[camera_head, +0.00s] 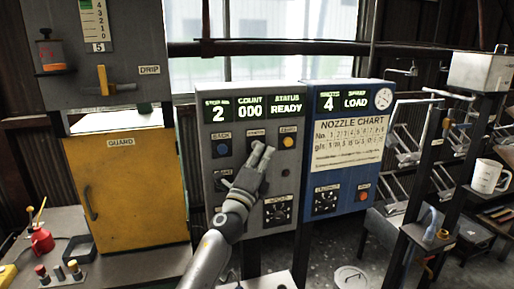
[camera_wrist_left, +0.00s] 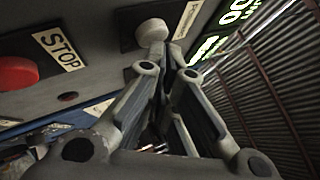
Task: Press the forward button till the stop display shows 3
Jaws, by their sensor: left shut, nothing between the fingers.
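The grey control panel (camera_head: 213,185) stands in the middle of the head view. Its stop display (camera_head: 219,111) shows 2. My left gripper (camera_head: 262,149) is shut and empty, with its fingertips in front of the middle button of the upper row. In the left wrist view, a pale round button (camera_wrist_left: 152,31) is just beyond the fingertips (camera_wrist_left: 165,62); its small label is too blurred to read. I cannot tell whether the fingertips touch it. A red button (camera_wrist_left: 14,73) beside a STOP label is to the left there; my gripper hides it in the head view.
A blue button (camera_head: 222,149) and a yellow button (camera_head: 288,142) flank the middle button. The count display (camera_head: 250,111) reads 000 and the status display (camera_head: 287,109) READY. A blue panel (camera_head: 346,178) adjoins on the right, a yellow guard door (camera_head: 130,195) stands left.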

